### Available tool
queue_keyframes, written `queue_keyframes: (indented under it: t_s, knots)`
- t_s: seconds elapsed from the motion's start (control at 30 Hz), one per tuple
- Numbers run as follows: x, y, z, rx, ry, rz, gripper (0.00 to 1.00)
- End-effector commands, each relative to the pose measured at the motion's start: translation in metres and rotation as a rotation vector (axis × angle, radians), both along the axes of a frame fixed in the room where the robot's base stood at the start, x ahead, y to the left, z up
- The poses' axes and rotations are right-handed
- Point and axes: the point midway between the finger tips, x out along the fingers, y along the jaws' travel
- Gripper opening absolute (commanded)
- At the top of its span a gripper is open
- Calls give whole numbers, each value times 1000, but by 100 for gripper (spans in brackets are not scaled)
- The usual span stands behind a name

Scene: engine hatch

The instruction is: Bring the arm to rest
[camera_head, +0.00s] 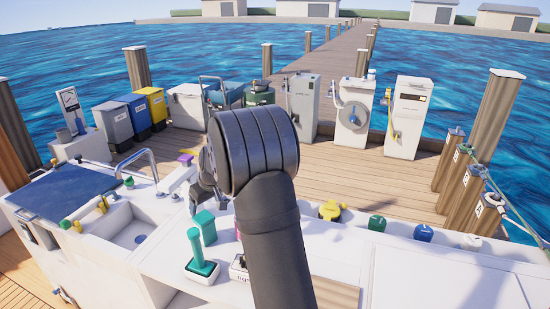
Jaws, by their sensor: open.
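My arm rises from the bottom middle, with a thick black ribbed joint (255,150) at its top. My gripper (200,198) shows only in part, as grey pieces just left of this joint. It is open, and I see nothing held in it. The rest of the wrist is hidden behind the joint. The gripper appears above the white deck counter, near a green box (203,226); I cannot tell the gap between them.
A sink (125,228) with a tap lies further left. Dock pumps (355,112), bins (150,108) and pilings (495,110) stand beyond.

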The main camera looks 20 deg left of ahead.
Motion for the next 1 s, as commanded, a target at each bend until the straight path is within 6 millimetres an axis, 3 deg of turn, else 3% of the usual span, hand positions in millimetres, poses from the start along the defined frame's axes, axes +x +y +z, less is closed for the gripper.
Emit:
queue_keyframes:
  t_s: [0.63,0.8,1.0]
  knots:
    - [16,40,-107,-2,3,1,78]
    - [17,41,-83,2,-3,1,78]
    - [16,40,-71,1,0,0,78]
